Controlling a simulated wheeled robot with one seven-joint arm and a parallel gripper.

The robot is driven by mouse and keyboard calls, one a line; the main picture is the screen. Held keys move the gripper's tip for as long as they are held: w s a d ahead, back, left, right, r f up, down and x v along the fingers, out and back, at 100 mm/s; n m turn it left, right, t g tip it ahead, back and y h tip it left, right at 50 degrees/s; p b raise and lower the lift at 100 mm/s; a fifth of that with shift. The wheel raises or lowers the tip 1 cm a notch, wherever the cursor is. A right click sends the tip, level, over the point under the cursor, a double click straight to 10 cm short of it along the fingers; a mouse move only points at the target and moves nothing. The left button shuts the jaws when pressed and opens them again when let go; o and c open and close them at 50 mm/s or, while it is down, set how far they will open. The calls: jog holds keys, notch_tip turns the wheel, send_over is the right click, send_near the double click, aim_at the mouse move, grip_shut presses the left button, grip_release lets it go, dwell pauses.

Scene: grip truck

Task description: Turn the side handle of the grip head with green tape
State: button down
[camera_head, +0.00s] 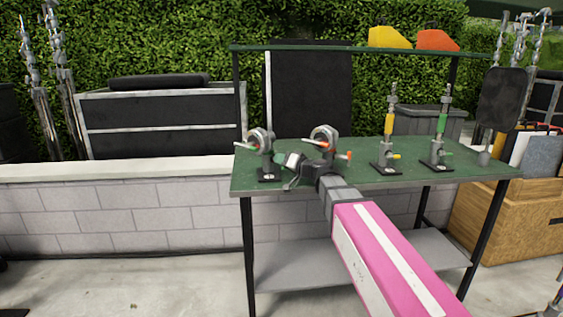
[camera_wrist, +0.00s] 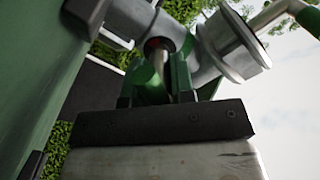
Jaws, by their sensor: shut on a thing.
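The left grip head (camera_head: 263,140) stands upright on a dark base on the green table. My gripper (camera_head: 291,163) reaches it from the right side. In the wrist view, my gripper (camera_wrist: 168,82) is shut around a thin shaft with green parts, apparently the side handle (camera_wrist: 150,80) of this grip head. The grip head's round metal body (camera_wrist: 235,45) is close above the fingers, with a pale handle (camera_wrist: 285,12) sticking out beyond it. The fingertips partly hide the held part, and I cannot make out the tape clearly.
A second grip head with an orange-tipped handle (camera_head: 326,138) stands just behind my wrist. Two upright stands, yellow (camera_head: 389,125) and green (camera_head: 441,125), are farther right on the table (camera_head: 470,172). Orange and yellow bags sit on the top rail.

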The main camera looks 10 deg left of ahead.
jog(key=c, duration=1)
grip_release()
jog(key=shift+o, duration=0.2)
jog(key=v, duration=1)
jog(key=shift+s+d, duration=0.2)
jog(key=shift+d, duration=0.15)
